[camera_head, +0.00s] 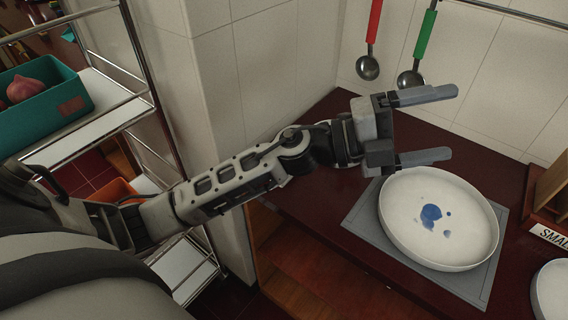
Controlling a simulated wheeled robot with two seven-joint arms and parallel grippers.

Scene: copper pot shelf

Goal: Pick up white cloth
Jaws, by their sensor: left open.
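My left gripper (424,127) is open and empty. Its two grey fingers point right, above the dark red counter and close to the far left rim of a white bowl (453,250) in the picture. I cannot tell whether a finger touches the rim. The bowl is wide and shallow, with blue spots (431,214) inside. I see no white cloth in this view. My right gripper does not show.
The bowl stands on a grey mat (366,217) on the counter (318,168). A red-handled ladle (368,66) and a green-handled ladle (411,78) hang at the tiled wall. A metal rack with a teal bin (62,108) stands left. Another white dish (552,290) is at the right edge.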

